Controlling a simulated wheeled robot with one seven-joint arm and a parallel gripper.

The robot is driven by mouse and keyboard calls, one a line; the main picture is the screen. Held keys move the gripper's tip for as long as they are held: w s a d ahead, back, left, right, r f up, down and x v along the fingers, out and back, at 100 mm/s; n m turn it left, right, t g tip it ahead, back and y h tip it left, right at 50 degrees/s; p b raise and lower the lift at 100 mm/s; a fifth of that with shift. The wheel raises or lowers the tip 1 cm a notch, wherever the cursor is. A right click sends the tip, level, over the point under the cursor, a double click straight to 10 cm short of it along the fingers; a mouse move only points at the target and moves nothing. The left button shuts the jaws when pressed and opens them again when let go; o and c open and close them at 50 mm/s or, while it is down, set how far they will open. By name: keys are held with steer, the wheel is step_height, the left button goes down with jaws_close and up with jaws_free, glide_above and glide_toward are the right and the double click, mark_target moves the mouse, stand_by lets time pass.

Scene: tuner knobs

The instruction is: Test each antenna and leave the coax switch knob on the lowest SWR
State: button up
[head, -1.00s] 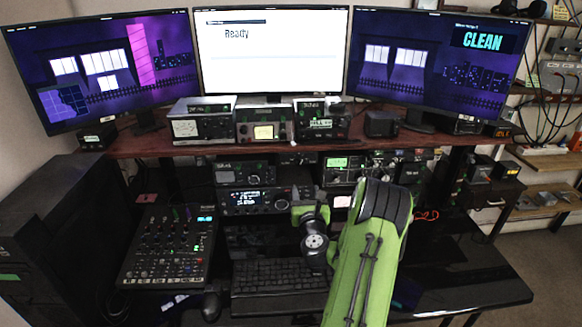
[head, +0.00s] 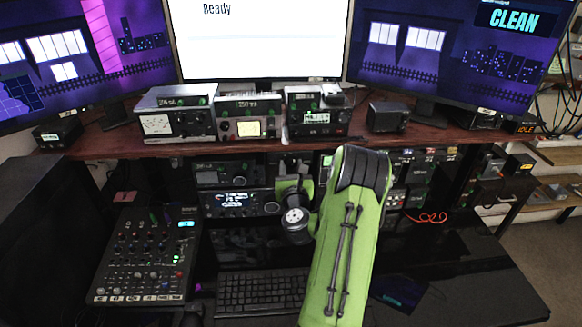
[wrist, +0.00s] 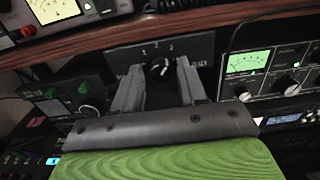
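The coax switch knob (wrist: 158,68) is a dark round knob on a black panel (wrist: 203,47) marked 1, 2 and 3, under the shelf edge. A pale mark shows on it, but I cannot tell surely which number it points at. My gripper (wrist: 159,70) is open, with one grey finger on each side of the knob and a visible gap to it. In the head view my gripper (head: 291,168) is just below the shelf. A green-lit meter (wrist: 246,62) is on the unit right of the switch; its needle reading is too small to tell.
The wooden shelf edge (wrist: 90,45) runs close above my gripper. Radio units with knobs (wrist: 72,98) stand to the left. The centre monitor (head: 262,40) reads "Ready"; the right monitor (head: 450,60) shows "CLEAN". A mixer (head: 145,255) and keyboard (head: 260,292) lie below.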

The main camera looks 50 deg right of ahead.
steer(key=shift+w+d+f, duration=0.1)
steer(key=shift+d, duration=0.05)
jaws_close()
steer(key=shift+n, duration=0.3)
steer(key=n, duration=0.8)
steer(key=shift+b, duration=0.35)
steer(key=n, duration=0.3)
steer(key=shift+n, duration=0.3)
steer(key=shift+n+b, duration=0.45)
steer(key=shift+n, duration=1.35)
